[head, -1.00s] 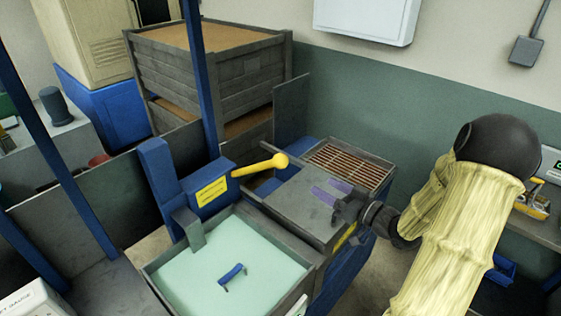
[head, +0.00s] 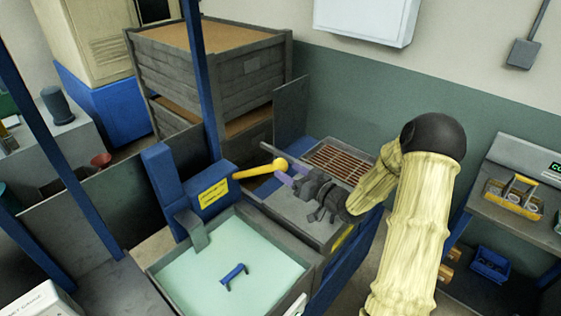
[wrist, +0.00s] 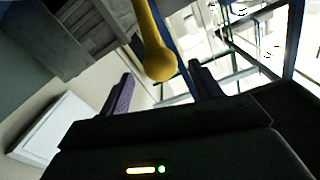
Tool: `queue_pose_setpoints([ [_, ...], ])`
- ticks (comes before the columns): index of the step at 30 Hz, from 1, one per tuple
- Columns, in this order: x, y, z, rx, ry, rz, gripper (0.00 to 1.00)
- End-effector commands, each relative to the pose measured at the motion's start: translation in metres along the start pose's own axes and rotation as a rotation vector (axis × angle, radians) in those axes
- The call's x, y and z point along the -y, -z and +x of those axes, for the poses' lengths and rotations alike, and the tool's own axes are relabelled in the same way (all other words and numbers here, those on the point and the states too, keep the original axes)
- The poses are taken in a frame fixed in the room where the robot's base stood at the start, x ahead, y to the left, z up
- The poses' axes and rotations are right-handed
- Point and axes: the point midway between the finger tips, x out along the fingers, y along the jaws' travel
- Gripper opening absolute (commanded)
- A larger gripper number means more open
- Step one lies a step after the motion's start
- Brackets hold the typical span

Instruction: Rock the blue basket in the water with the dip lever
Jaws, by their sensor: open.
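The dip lever (head: 262,170) is a yellow bar with a round knob, rising from a blue post with a yellow label. In the wrist view its knob (wrist: 158,64) sits between and just ahead of my two purple fingers. My gripper (head: 284,172) is open at the knob end of the lever; whether a finger touches it I cannot tell. The blue basket is under the pale green water; only its blue handle (head: 234,274) shows above the surface. The water fills a grey tank (head: 170,297) below and left of my gripper.
A grey tray (head: 300,208) and a brown grate (head: 338,163) lie beside the tank, under my forearm. A blue upright (head: 203,90) stands behind the lever. Stacked grey crates (head: 230,70) are at the back. A bench (head: 520,228) with a yellow-handled basket is at right.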

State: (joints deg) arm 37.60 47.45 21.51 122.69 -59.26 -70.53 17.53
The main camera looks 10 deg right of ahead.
Motion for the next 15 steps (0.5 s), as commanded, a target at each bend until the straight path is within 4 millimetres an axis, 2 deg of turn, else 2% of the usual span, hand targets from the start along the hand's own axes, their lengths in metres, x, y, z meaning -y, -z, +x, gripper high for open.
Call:
queue_pose_setpoints([
  [1,0.002,0.003,0.010,0.000,0.003,0.001,0.64],
  [6,0.001,0.002,0.035,0.000,0.000,0.002,0.64],
  [9,0.001,0.001,0.043,0.000,0.001,0.000,0.64],
  [15,0.000,0.000,0.046,0.001,-0.001,0.001,0.64],
])
